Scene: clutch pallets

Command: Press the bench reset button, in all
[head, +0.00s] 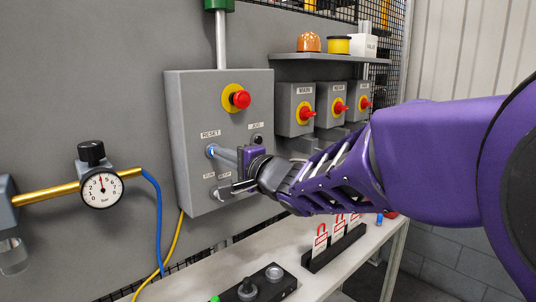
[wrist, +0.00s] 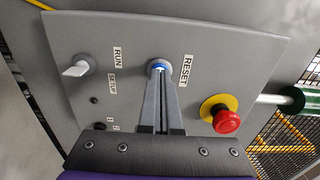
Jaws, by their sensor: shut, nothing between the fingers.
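The reset button is round and blue with a pale ring. It sits on the front of a grey control box (head: 190,110), beside the RESET label (wrist: 188,71). In the wrist view the blue button (wrist: 158,64) shows just beyond the tips of my gripper (wrist: 161,76). In the head view my gripper (head: 217,152) reaches in from the right, and its tips are at the button (head: 210,150). The fingers are shut together and empty. They partly cover the button; I cannot tell whether they touch it or how far it is pushed in.
A red emergency stop (head: 241,99) on a yellow disc is above the button. A RUN/SETUP switch (wrist: 76,69) is below it. Several grey boxes with red switches (head: 307,113) are to the right. A pressure gauge (head: 102,189) and hoses are at left.

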